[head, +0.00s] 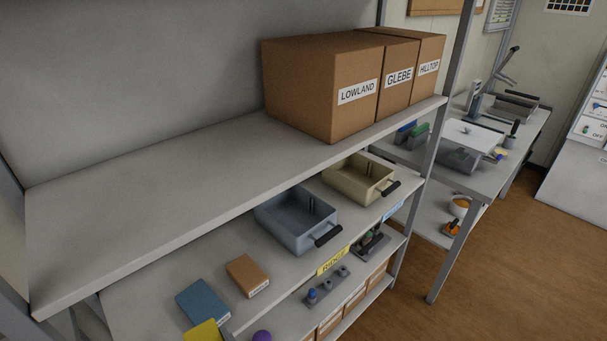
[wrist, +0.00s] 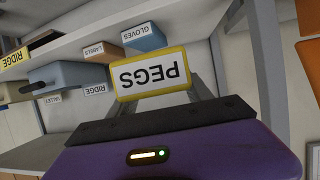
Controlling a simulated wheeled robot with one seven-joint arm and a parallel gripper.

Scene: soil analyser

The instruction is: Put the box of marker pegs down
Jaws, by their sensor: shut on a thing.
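The box of marker pegs (wrist: 150,74) is yellow with a white PEGS label that reads upside down in the wrist view. In the head view, a yellow box (head: 203,332), which looks like the same one, shows partly at the bottom edge, near the front of the middle shelf (head: 170,266). A purple part of my gripper shows beside it. I cannot tell whether the box touches the shelf.
A blue GLOVES box (head: 203,302) and a brown LABELS box (head: 247,276) lie on the middle shelf. A blue-grey bin (head: 285,235) and a cream bin (head: 352,187) stand further right. The upper shelf (head: 150,180) overhangs and is bare left of the cartons (head: 325,95).

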